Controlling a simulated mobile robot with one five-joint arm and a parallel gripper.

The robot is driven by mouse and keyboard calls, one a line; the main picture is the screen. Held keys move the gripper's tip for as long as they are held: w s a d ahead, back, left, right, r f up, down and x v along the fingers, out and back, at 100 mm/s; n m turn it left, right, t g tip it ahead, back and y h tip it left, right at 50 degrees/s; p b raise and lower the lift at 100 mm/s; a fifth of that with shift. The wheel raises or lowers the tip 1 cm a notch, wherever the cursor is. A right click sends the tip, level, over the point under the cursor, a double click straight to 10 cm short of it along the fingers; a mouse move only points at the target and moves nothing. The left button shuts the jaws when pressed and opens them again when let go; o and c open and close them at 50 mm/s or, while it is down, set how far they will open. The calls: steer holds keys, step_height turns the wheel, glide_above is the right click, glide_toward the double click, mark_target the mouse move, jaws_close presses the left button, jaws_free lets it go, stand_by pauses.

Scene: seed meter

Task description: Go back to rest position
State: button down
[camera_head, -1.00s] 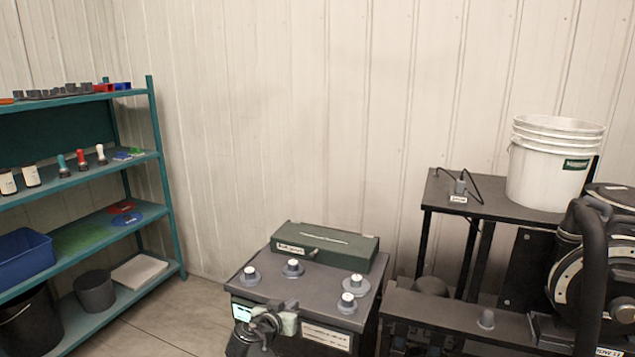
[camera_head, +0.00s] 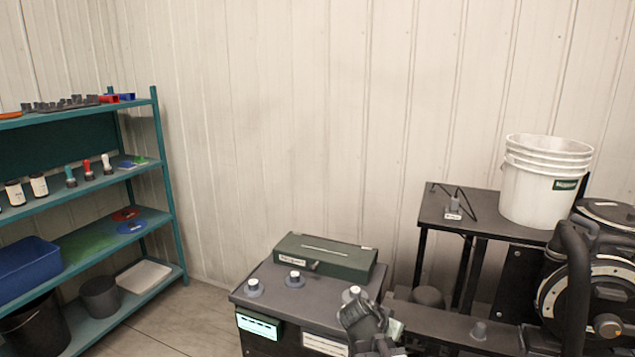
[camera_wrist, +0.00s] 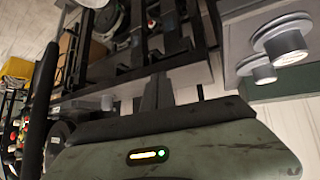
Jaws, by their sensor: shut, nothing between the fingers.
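My gripper (camera_head: 362,312) shows in the head view at the bottom, in front of the right part of the dark cabinet (camera_head: 262,288). It partly hides the cabinet's front and a knob (camera_head: 350,294) on its top. In the wrist view the two dark fingers (camera_wrist: 157,92) are together with nothing between them. Two round metal knobs (camera_wrist: 285,42) lie off to the right in that view, apart from the fingers. Most of my arm is out of the head view.
A green box (camera_head: 325,257) sits on the cabinet. A white bucket (camera_head: 540,185) stands on a dark stand at right, beside a machine with a black hose (camera_head: 574,285). A teal shelf (camera_head: 165,190) stands at left. Floor is open between shelf and cabinet.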

steer(key=s+d+f+n+g+y+p, duration=0.1)
steer(key=s+d+f+n+g+y, duration=0.2)
steer(key=s, duration=0.4)
steer(key=s+a+f+n+g+y, duration=0.2)
steer(key=s+a+n+g+y, duration=0.1)
steer(key=s+a+n, duration=0.2)
steer(key=a, duration=0.2)
steer(key=shift+a+y, duration=0.35)
steer(key=shift+y, duration=0.05)
